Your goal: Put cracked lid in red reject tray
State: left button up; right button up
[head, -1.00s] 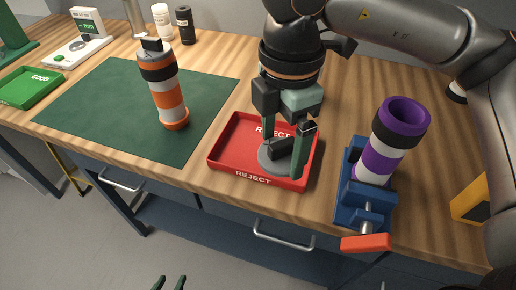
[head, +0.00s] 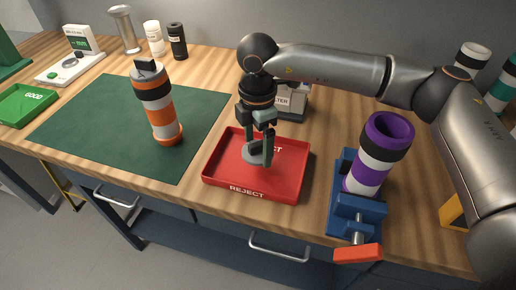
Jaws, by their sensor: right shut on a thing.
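The grey round lid (head: 254,157) with a dark handle is between the fingers of my right gripper (head: 256,150), which is shut on it. Gripper and lid are over the back part of the red reject tray (head: 222,182), inside its outline in the head view. I cannot tell whether the lid touches the tray floor. Any crack in the lid is too small to see. The purple, white and black tube (head: 368,162) stands open-topped and tilted in a blue clamp (head: 352,210) right of the tray. My left gripper is not in view.
An orange, white and black tube (head: 158,108) stands on a green mat (head: 95,115). A green GOOD tray (head: 28,107) lies far left. A box (head: 292,103) stands behind my right gripper. The clamp's orange handle (head: 358,253) sticks out over the table's front edge.

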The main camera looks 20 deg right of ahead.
aim_at(258, 144)
jog(key=shift+f, duration=1.1)
jog(key=shift+f, duration=0.25)
jog(key=o, duration=1.2)
jog(key=shift+r, duration=0.1)
notch_tip(258, 144, up, 12)
jog(key=shift+r, duration=0.2)
